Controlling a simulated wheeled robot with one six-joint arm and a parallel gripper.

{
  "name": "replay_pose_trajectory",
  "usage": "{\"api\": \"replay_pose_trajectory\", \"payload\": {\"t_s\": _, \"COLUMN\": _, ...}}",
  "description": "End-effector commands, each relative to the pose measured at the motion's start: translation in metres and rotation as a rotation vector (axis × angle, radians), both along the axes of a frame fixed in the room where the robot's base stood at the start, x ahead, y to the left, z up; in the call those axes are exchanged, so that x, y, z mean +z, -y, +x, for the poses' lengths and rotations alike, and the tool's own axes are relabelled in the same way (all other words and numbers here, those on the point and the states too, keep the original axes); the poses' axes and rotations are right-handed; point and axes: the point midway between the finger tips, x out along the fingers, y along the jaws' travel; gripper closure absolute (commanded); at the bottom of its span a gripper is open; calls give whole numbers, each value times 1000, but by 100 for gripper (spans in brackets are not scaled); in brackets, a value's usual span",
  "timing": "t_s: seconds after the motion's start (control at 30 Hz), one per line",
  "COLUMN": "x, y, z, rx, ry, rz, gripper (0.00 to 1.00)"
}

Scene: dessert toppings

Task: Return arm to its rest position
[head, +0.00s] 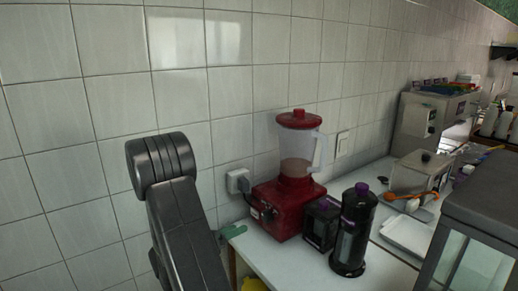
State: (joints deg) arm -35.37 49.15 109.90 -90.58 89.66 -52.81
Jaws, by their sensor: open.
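My dark grey arm (185,230) rises at the lower left of the head view, in front of the white tiled wall. Its rounded joint (161,160) is at the top, and a thick link slopes down to the right and out of the bottom of the picture. My gripper is not visible in this view. The arm stands left of the counter, and I see no object held by the part that shows.
A red blender (287,205) stands on the white counter (273,266), by a black bottle (354,232) and a small black box (321,224). A metal container (418,174) and a white tray (407,236) are farther right. A grey-framed glass case (480,222) fills the lower right.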

Motion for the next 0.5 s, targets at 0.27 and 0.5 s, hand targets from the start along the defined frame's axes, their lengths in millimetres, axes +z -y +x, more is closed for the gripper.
{"api": "replay_pose_trajectory", "payload": {"t_s": 0.27, "x": 1, "y": 37, "z": 26, "rx": -5, "ry": 0, "rz": 0, "gripper": 41}}
{"api": "replay_pose_trajectory", "payload": {"t_s": 0.5, "x": 1, "y": 66, "z": 47, "rx": -4, "ry": 1, "rz": 0, "gripper": 41}}
